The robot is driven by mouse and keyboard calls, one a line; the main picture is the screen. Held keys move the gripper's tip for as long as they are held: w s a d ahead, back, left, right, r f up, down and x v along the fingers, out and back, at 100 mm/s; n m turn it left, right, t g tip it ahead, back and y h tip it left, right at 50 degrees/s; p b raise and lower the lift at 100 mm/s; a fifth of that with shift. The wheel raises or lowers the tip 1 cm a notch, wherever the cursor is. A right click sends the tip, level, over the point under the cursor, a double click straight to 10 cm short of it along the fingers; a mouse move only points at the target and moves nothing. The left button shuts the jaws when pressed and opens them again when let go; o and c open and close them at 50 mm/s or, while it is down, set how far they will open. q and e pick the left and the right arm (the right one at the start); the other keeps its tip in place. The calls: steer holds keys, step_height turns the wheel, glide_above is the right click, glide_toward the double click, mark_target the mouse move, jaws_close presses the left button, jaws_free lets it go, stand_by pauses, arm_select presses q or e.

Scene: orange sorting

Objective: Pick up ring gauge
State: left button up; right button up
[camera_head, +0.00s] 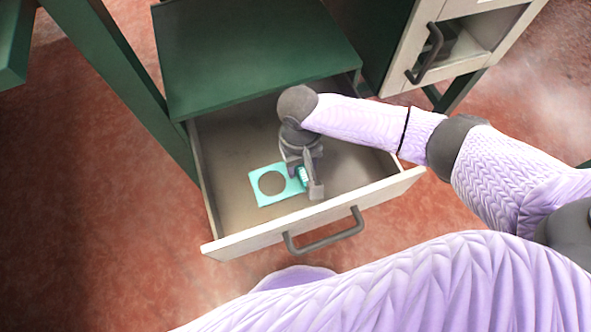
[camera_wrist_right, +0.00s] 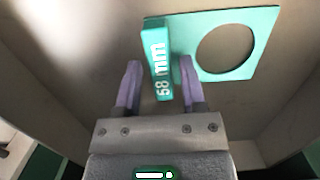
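My right gripper (camera_head: 305,180) reaches down into the drawer. Its fingers are open around the block, with a gap at least on the left side. My left gripper is not in view.
The wooden drawer (camera_head: 232,243) is pulled out from a green cabinet (camera_head: 255,50), with a grey handle on its front. The cabinet top overhangs the drawer's back. Drawer walls surround my right gripper. Another cabinet (camera_head: 402,58) stands at the upper right.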

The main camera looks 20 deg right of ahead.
jaws_close()
